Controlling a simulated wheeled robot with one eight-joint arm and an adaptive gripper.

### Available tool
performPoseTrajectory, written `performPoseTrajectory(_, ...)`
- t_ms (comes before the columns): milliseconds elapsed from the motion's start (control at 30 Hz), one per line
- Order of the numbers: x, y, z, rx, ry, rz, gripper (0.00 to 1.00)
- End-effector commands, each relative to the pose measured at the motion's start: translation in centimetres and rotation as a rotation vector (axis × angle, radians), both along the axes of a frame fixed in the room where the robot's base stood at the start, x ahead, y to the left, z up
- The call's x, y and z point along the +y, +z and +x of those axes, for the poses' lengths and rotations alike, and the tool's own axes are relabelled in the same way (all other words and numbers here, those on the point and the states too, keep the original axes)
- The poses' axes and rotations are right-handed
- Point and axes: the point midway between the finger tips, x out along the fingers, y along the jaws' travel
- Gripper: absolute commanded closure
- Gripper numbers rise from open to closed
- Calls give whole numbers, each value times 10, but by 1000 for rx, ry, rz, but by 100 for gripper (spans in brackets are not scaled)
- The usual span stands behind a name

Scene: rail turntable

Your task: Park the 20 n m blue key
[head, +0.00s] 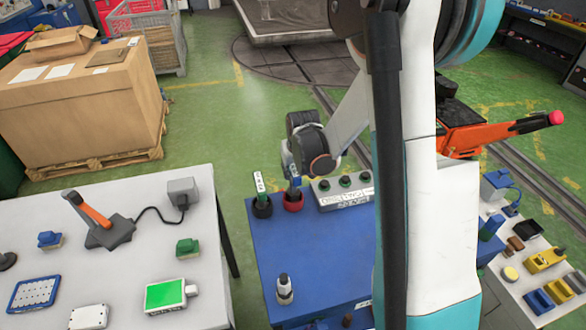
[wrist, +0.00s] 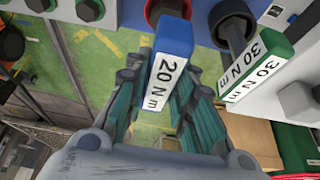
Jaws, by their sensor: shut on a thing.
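The blue key (wrist: 172,60), its white face marked 20 N m, is between the fingers of my gripper (wrist: 157,90) in the wrist view. My gripper is shut on it. The key's dark shaft runs to a red-rimmed cup (wrist: 150,12); how deep it sits there I cannot tell. In the head view the blue key (head: 294,184) stands at the red cup (head: 293,204) on the blue bench (head: 300,243), with my gripper (head: 292,176) over it. My wrist partly hides the key there.
A green 30 N m key (wrist: 262,62) stands in a black cup (head: 262,208) close beside the red one. A grey box with green knobs (head: 343,192) is just to the right. A dark-capped white bottle (head: 284,290) stands nearer. The bench between is clear.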

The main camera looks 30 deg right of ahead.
Motion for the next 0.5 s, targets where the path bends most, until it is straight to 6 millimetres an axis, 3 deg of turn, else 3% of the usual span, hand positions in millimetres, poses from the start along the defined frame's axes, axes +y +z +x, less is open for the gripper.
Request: performPoseTrajectory(500, 0, -13, 0, 0, 0, 0, 100)
